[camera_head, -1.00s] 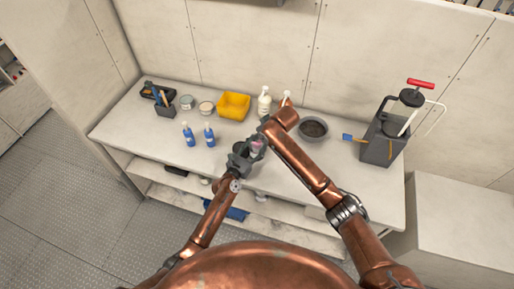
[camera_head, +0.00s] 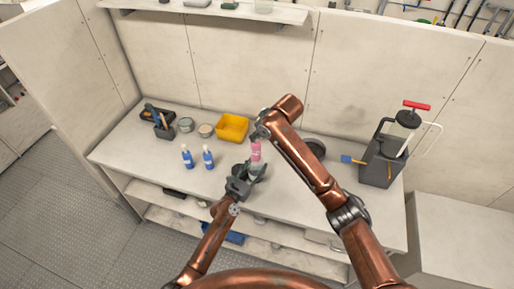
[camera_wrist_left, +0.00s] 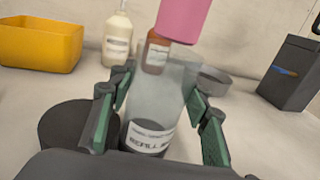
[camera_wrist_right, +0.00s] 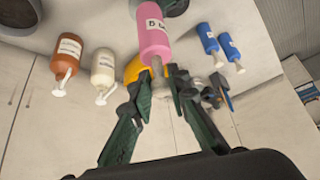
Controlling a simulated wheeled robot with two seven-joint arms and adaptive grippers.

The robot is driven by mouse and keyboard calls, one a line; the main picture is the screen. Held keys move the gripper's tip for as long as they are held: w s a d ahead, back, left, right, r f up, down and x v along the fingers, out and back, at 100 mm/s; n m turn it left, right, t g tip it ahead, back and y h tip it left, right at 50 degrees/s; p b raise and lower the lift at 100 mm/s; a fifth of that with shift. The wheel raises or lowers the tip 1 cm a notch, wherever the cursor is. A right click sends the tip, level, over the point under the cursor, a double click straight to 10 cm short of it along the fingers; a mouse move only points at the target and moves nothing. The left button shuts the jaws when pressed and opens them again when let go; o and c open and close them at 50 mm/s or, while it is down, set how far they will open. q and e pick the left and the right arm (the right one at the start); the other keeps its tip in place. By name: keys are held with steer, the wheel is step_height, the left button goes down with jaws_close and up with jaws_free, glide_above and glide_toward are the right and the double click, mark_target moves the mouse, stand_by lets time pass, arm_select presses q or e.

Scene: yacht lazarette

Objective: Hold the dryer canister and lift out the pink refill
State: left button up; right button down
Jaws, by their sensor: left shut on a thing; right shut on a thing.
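The clear dryer canister (camera_wrist_left: 160,95) has a white label and stands upright between the fingers of my left gripper (camera_wrist_left: 155,118), which is shut on it. The canister also shows in the head view (camera_head: 254,169), just above the left gripper (camera_head: 247,178). The pink refill (camera_head: 255,150) is above the canister. In the left wrist view its lower end (camera_wrist_left: 183,20) appears above the canister's rim. My right gripper (camera_wrist_right: 162,82) is shut on the narrow end of the refill (camera_wrist_right: 153,38). In the head view my right arm hides most of that gripper.
Two blue bottles (camera_head: 187,157), a yellow bin (camera_head: 233,128) and small tins (camera_head: 205,130) stand to the left. White (camera_wrist_right: 103,68) and brown (camera_wrist_right: 68,58) bottles stand behind. A dark round object (camera_wrist_left: 75,133) is beside the canister.

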steer(key=shift+r, duration=2.1)
arm_select(q)
steer(key=o, duration=1.5)
steer(key=v, duration=1.2)
steer(key=shift+s, duration=0.1)
